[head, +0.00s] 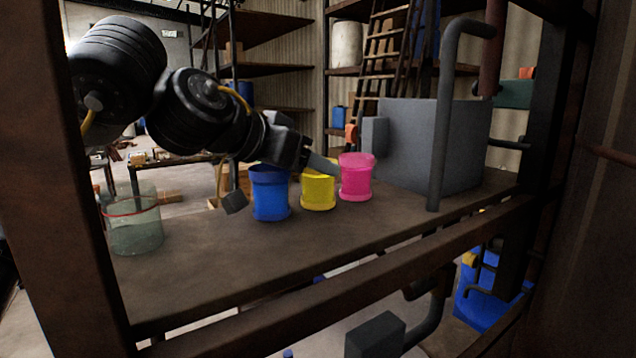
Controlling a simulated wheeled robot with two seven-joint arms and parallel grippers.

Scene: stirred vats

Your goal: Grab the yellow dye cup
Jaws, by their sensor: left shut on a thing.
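The yellow dye cup (318,192) stands upright on the brown shelf between the blue cup (270,196) and the pink cup (356,180). My left gripper (322,164) reaches in from the left behind the blue cup. One grey finger shows across the top of the yellow cup, pointing towards the pink cup. The gripper is shut on the yellow cup; its other finger is not clearly visible. The cup's base looks level with the shelf, and I cannot tell if it is lifted. My right gripper is not in view.
A clear vessel with a red band (133,222) stands at the shelf's left end. A grey box (430,145) and a thick grey pipe (440,120) are at the right. The brown shelf (230,272) is bare in front of the cups. Posts frame both sides.

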